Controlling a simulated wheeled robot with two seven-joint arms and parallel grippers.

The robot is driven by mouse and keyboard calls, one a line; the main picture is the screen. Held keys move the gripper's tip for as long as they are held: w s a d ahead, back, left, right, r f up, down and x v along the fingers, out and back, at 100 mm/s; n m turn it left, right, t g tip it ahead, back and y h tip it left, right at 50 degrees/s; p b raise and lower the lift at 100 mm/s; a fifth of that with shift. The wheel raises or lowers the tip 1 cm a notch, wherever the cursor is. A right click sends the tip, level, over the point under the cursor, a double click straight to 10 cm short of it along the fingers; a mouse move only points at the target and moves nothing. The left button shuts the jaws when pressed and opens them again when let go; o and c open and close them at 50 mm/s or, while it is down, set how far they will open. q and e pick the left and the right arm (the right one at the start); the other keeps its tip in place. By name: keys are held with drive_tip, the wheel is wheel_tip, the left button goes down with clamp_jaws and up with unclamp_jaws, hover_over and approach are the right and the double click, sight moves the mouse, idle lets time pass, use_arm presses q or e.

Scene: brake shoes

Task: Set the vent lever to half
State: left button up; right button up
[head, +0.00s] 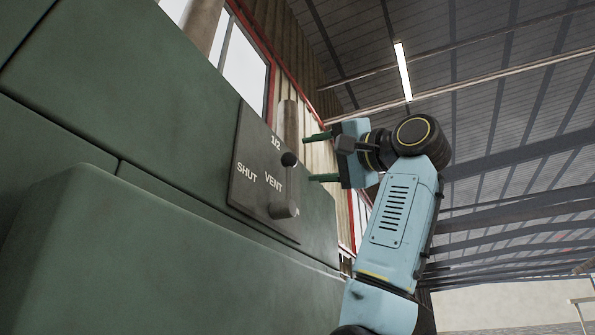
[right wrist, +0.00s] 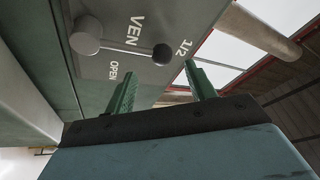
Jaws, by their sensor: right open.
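The vent lever has a round black knob (head: 289,159) and a grey hub (head: 284,210), set on a dark plate (head: 250,185) marked SHUT, VENT and 1/2. The lever points up from the hub, with its knob close to the 1/2 mark. In the right wrist view the knob (right wrist: 163,54) also sits near 1/2, and OPEN shows on the plate. My right gripper (head: 308,158) is open, its two green fingers pointing at the plate beside the knob. In the right wrist view the knob appears beyond the fingertips (right wrist: 159,74), between them. No contact shows. My left gripper is not in view.
The plate is on a large green cabinet (head: 140,110), with a rounded green body (head: 170,250) protruding below it. A window with a red frame (head: 255,60) and a ribbed wall lie behind. Open room lies to the right.

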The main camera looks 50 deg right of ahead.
drive_tip(key=b+v, duration=0.1)
drive_tip(key=v, duration=0.4)
drive_tip(key=shift+s+f+b, duration=0.1)
drive_tip(key=shift+s+b, duration=0.15)
drive_tip(key=shift+b, duration=0.05)
